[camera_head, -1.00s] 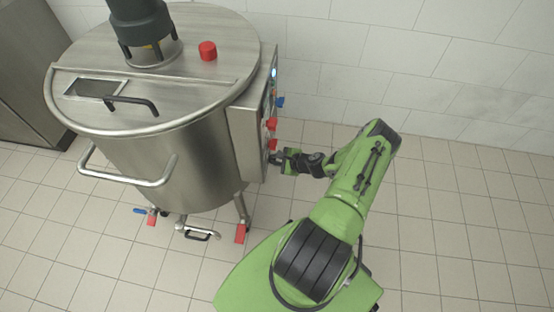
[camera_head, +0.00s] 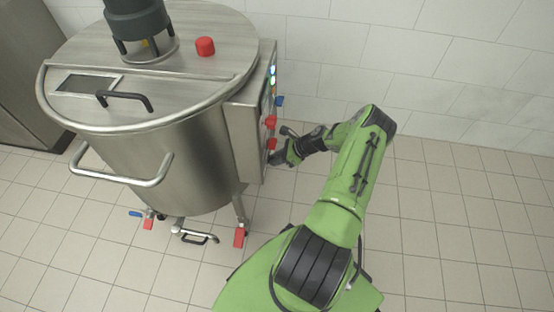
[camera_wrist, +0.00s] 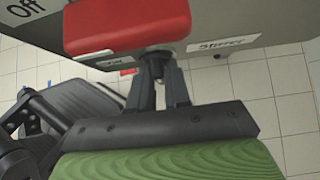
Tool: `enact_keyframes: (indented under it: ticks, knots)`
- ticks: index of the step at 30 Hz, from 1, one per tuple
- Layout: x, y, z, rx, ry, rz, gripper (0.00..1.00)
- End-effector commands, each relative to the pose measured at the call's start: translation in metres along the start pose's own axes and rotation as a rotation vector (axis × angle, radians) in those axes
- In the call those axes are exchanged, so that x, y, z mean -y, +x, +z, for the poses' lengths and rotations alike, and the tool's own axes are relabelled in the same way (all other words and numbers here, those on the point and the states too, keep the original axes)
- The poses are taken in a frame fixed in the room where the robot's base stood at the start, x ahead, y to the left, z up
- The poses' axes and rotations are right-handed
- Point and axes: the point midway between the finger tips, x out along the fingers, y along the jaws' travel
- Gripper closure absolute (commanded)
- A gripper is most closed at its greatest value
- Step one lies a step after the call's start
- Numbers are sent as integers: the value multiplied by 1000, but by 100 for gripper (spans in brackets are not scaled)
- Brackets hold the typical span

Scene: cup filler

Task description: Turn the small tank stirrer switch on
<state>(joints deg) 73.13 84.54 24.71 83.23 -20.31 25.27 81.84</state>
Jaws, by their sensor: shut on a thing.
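The small tank (camera_head: 165,150) is a round steel vessel at the left of the head view. Its control box (camera_head: 243,135) faces right, towards my arm. In the wrist view, the panel shows an "Off" label (camera_wrist: 22,10), a partly hidden label and a "Stirrer" label (camera_wrist: 222,43). My gripper (camera_wrist: 158,80) is shut on the small dark stirrer switch (camera_wrist: 157,56), just under a large red part (camera_wrist: 125,25). The fingers hide much of the switch. In the head view, my gripper (camera_head: 279,158) is at the low right side of the box.
Red knobs (camera_head: 270,122) and a blue part (camera_head: 280,101) stick out of the box above my gripper. A green light (camera_head: 272,81) shows higher up. A red-handled valve (camera_head: 239,237) is below the tank. The tiled floor (camera_head: 455,230) at right is clear.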

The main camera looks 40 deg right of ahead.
Motion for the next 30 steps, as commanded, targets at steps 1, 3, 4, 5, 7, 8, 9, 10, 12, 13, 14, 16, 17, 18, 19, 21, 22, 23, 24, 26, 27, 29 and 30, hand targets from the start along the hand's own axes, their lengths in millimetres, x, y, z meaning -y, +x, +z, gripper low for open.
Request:
enact_keyframes:
  ticks: [1,3,4,5,7,8,9,10,12,13,14,16,17,18,19,21,22,23,24,26,27,29,30]
  knots:
    - [0,0,0,-1,2,1,100]
    - [0,0,0,-1,3,2,100]
    - [0,0,0,-1,4,3,100]
    - [0,0,0,0,4,3,100]
    - [0,0,0,0,4,3,100]
    - [0,0,0,0,4,2,100]
    - [0,0,0,0,3,2,100]
    - [0,0,0,0,3,2,100]
    - [0,0,0,0,3,2,81]
    - [0,0,0,0,3,2,76]
    - [0,0,0,0,3,2,72]
    - [0,0,0,0,3,2,62]
    - [0,0,0,0,3,2,62]
    - [0,0,0,0,3,2,62]
    - [0,0,0,0,3,2,62]
    - [0,0,0,0,3,2,62]
    - [0,0,0,0,3,2,62]
    - [0,0,0,0,3,2,62]
    - [0,-1,0,0,3,2,62]
    - [0,-6,0,0,3,1,62]
    - [1,-13,1,-1,4,0,62]
    - [1,-26,1,-2,5,-1,62]
    - [1,-37,1,-2,5,-1,62]
